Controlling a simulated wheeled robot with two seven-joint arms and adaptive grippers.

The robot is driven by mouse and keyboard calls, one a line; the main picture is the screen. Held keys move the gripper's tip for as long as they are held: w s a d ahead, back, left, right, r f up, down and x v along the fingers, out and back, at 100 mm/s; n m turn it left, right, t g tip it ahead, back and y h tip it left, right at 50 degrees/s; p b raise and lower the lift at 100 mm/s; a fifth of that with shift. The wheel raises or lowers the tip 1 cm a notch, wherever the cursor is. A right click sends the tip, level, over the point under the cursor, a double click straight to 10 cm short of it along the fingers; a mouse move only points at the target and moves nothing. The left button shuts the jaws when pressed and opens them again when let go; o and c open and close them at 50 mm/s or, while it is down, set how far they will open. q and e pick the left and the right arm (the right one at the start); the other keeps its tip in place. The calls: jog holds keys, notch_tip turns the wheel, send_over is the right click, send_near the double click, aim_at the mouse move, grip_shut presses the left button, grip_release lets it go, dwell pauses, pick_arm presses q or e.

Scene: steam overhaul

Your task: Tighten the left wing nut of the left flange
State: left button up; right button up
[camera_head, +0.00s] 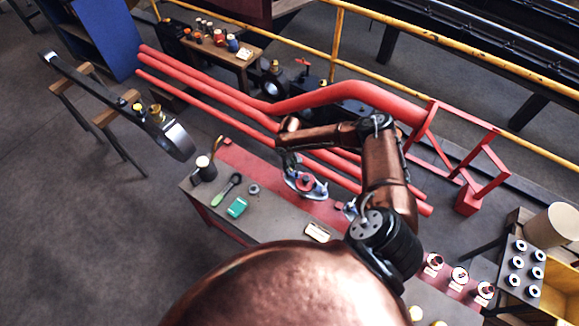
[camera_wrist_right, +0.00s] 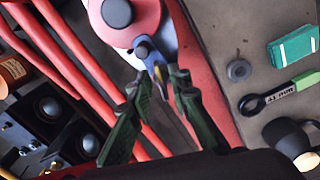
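The left flange (camera_head: 305,184) sits on the red strip of the workbench, a pale blue-grey plate with a red disc on top. In the right wrist view its red disc (camera_wrist_right: 128,22) has a dark round centre. A dark round stud end (camera_wrist_right: 143,50) shows at its edge. Beside it a small blue and yellow piece (camera_wrist_right: 159,73), perhaps the wing nut, lies between my fingertips. My right gripper (camera_wrist_right: 158,84) is open, its green fingers apart at either side of that piece; contact cannot be told. In the head view the right hand is over the flange. My left gripper is not in view.
A green-handled tool (camera_head: 225,190), a teal box (camera_head: 237,207), a dark ring (camera_head: 254,189) and a dark mug (camera_head: 204,170) stand on the bench (camera_head: 270,217). Red pipes (camera_head: 225,105) run behind it. A second flange part (camera_head: 350,211) is partly hidden by my arm.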

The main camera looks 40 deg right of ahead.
grip_shut()
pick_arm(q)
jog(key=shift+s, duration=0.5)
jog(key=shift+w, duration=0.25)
pick_arm(e)
jog(key=shift+r+m+p, duration=0.15)
jog(key=shift+m+p, duration=0.35)
jog(key=shift+p, duration=0.3)
jog(key=m+p, duration=0.6)
jog(key=shift+a, duration=0.25)
jog(key=m+p, duration=0.3)
jog(key=shift+m, duration=0.3)
pick_arm(q)
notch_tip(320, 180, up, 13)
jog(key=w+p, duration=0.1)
jog(key=p, duration=0.1)
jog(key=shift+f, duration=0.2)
pick_arm(e)
jog(key=shift+w+m, duration=0.2)
jog(key=shift+m, duration=1.8)
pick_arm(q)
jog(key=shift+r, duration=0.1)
